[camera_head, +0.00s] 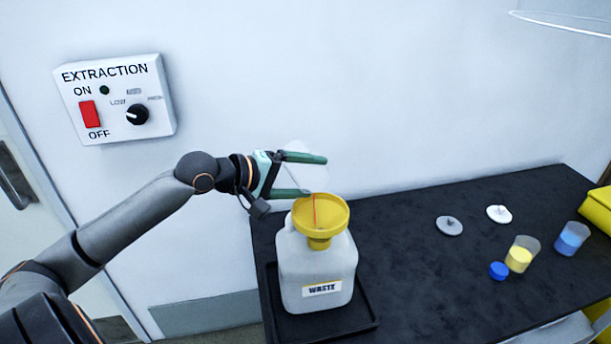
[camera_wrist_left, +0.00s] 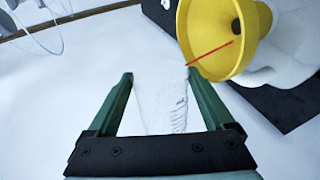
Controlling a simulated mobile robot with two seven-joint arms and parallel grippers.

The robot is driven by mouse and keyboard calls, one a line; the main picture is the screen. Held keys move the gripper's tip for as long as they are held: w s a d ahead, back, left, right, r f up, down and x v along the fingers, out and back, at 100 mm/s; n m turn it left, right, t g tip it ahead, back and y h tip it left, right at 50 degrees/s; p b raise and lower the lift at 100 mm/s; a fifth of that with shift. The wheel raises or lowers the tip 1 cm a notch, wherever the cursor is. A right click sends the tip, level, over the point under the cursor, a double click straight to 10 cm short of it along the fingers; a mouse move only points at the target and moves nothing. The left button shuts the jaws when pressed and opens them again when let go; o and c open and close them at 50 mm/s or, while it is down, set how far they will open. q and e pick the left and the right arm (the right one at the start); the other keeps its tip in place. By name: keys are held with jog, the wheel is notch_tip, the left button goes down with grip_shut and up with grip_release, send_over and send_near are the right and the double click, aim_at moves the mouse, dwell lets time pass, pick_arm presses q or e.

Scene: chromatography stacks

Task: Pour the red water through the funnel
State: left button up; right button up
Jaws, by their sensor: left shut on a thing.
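My left gripper (camera_head: 318,176) is shut on a clear, nearly colourless container (camera_wrist_left: 160,105), which is tipped over the yellow funnel (camera_head: 326,232). A thin red stream (camera_head: 314,212) runs from the container's lip down into the funnel. The stream also shows in the left wrist view (camera_wrist_left: 210,53), ending inside the funnel cone (camera_wrist_left: 205,25). The funnel sits in the mouth of a white jug labelled WASTE (camera_head: 318,268). No red liquid can be made out inside the container. My right gripper is not in view.
The jug stands in a black tray (camera_head: 366,324) on a dark bench (camera_head: 410,275). To the right are a yellow-filled cup (camera_head: 519,258), a blue-filled cup (camera_head: 571,238), a blue cap (camera_head: 498,271), and grey (camera_head: 449,225) and white (camera_head: 498,214) lids. An extraction switch box (camera_head: 150,92) is on the wall.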

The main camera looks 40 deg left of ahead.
pick_arm(q)
jog(key=shift+w+a+r+n+g+h, duration=0.3)
jog(key=shift+a+n+h, duration=0.2)
jog(key=shift+n, duration=0.3)
jog(key=shift+w+a+r+n+g+h, duration=0.15)
jog(key=shift+a+r+n+h, duration=0.1)
jog(key=shift+r+n+h, duration=0.25)
jog(key=shift+w+a+r+n+g+h, duration=0.15)
jog(key=shift+a+r+n+h, duration=0.25)
jog(key=shift+n, duration=0.3)
jog(key=shift+s+d+r, duration=0.1)
jog(key=shift+d, duration=0.05)
